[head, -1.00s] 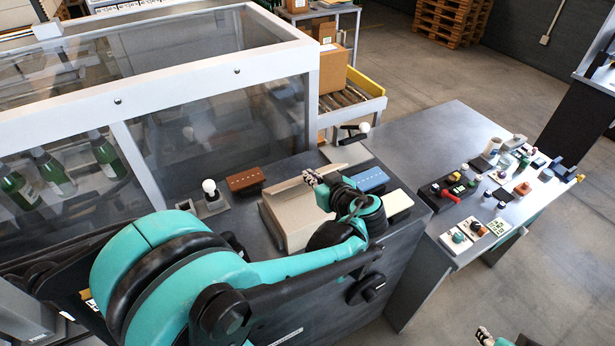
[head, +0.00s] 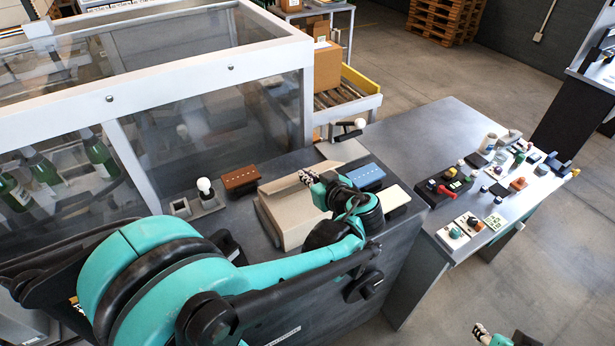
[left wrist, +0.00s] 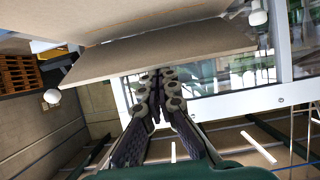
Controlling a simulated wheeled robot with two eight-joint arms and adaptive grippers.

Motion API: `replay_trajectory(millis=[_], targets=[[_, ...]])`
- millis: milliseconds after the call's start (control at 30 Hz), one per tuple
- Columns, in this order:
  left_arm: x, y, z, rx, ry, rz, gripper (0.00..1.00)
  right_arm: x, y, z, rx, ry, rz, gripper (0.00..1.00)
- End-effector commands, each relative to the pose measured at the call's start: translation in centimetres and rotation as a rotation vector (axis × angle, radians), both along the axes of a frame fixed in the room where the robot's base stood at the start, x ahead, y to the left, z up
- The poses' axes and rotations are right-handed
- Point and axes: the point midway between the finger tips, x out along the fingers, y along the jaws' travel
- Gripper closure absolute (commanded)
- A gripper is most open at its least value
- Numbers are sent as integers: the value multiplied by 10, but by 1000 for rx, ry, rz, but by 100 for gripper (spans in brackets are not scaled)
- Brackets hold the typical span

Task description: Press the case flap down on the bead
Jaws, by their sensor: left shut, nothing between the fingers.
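The beige cardboard case (head: 283,218) lies on the dark machine deck. Its flap (head: 283,186) is at its far side, and the flap (left wrist: 160,52) spans the upper left wrist view as a tilted board. My left gripper (head: 308,177) is shut and empty at the flap; in the left wrist view its fingertips (left wrist: 157,80) are by the flap's lower edge. I cannot tell if they touch. No bead shows; it may be hidden. My right gripper (head: 480,331) is partly in view at the bottom edge, away from the case, and its fingers are too small to judge.
A brown block (head: 240,180) and a white-knobbed lever (head: 204,188) stand left of the case. A blue block (head: 367,177) and a cream block (head: 393,197) stand to its right. A glazed guard frame (head: 230,68) rises behind. A side table (head: 445,130) carries many small items.

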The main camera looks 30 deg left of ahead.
Motion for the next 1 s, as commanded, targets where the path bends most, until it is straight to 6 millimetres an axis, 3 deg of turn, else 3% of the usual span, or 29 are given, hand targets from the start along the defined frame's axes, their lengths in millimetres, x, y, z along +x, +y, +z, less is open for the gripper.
replay_trajectory(millis=[367, 600, 800, 1000], targets=[[7, 12, 0, 0, 1, 0, 100, 0, 0, -2, 0, 0, 0, 61], [25, 30, 39, 0, 0, -2, 100, 0, 0, 27, 0, 0, 0, 61], [0, -19, 44, 1, 1, -12, 100, 0, 0, 22, 0, 0, 0, 61], [-15, -48, 52, 1, 1, -9, 100, 0, 0, 24, 0, 0, 0, 61]])
